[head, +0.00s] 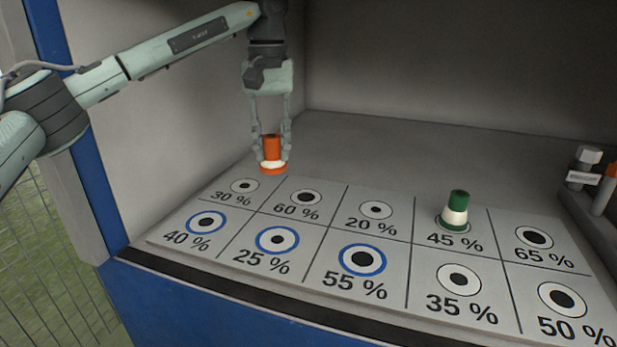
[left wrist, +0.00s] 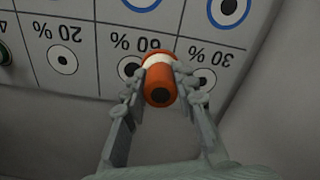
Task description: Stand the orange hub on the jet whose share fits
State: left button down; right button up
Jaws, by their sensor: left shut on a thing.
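The orange hub (head: 272,151), with a white band near its wider orange base, is upright between the fingers of my left gripper (head: 272,145). The gripper is shut on it and holds it above the back-left of the board (head: 330,285), near the 30 % jet (head: 244,186) and the 60 % jet (head: 306,197). In the left wrist view the hub (left wrist: 158,90) sits between both fingers and partly covers the 60 % jet (left wrist: 128,70). Other jets include 20 % (head: 375,210), 40 % (head: 206,222), 25 % (head: 277,239), 55 % (head: 362,259), 35 % (head: 459,279), 65 % (head: 534,237) and 50 % (head: 562,299). My right gripper is not in view.
A green and white hub (head: 457,211) stands on the 45 % jet. Blue rings surround the 40 %, 25 % and 55 % jets. A side ledge (head: 592,212) at the right holds fittings. Grey walls close the back and left side. The other jets are clear.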

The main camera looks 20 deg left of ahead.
pick_arm(q)
jog(key=w+d+f, duration=0.2)
jog(key=w+d+f+p, duration=0.1)
jog(key=w+d+f, duration=0.1)
jog(key=w+d, duration=0.1)
notch_tip(320, 180, down, 4)
jog(key=shift+w+r, duration=0.1)
jog(key=shift+f, duration=0.2)
jog(key=c, duration=1.6)
grip_release()
jog(key=shift+f, duration=0.15)
jog(key=o, duration=0.4)
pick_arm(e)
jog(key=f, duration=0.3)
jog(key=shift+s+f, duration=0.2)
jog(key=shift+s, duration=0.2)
